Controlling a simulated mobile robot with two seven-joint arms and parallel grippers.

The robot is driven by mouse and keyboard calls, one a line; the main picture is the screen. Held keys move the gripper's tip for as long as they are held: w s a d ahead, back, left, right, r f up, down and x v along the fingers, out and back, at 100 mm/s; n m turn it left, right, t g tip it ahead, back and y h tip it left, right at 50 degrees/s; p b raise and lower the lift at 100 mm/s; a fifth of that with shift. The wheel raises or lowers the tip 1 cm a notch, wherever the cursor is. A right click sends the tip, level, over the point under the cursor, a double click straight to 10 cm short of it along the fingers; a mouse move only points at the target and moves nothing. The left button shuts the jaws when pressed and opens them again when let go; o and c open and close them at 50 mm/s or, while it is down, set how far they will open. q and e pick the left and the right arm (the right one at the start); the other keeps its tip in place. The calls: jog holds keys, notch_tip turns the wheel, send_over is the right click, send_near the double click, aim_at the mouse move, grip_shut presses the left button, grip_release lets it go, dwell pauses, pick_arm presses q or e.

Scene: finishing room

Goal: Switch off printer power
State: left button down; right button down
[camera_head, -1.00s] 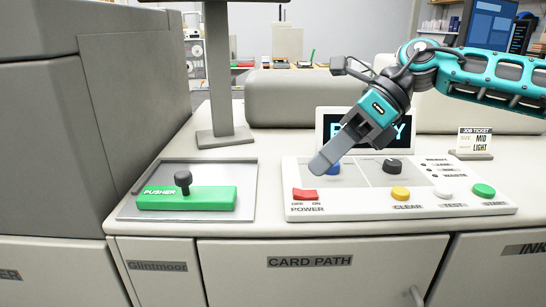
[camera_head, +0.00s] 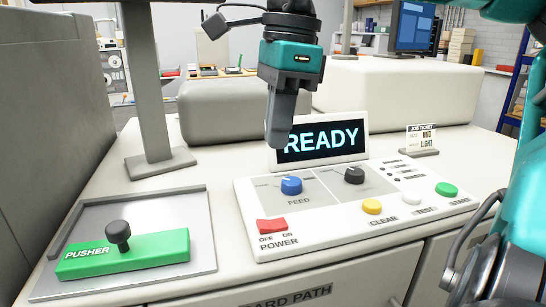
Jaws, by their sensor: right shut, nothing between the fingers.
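The red power rocker switch (camera_head: 272,226) sits at the front left corner of the white control panel (camera_head: 330,226), with OFF and ON printed below it on the left and right. Its tilt is too small to tell. The display (camera_head: 318,142) behind the panel reads READY. My right gripper (camera_head: 279,140) is shut and empty. It points down above the back of the panel, overlapping the left part of the display in the picture, and is apart from the switch. My left gripper is not in view.
The panel also holds a blue feed knob (camera_head: 291,185), a black knob (camera_head: 354,175), and yellow (camera_head: 372,207), white (camera_head: 411,198) and green (camera_head: 446,189) buttons. A green pusher (camera_head: 150,252) with a black knob lies on a tray at left. A grey post (camera_head: 143,90) stands behind it.

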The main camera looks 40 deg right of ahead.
aim_at(266, 224)
jog(key=f, duration=0.7)
jog(key=a+f, duration=0.1)
jog(key=f, duration=0.3)
jog(key=shift+w+a+f+b, duration=0.1)
jog(key=shift+w+f+b, duration=0.1)
jog(key=shift+w+b, duration=0.15)
jog(key=shift+f, duration=0.6)
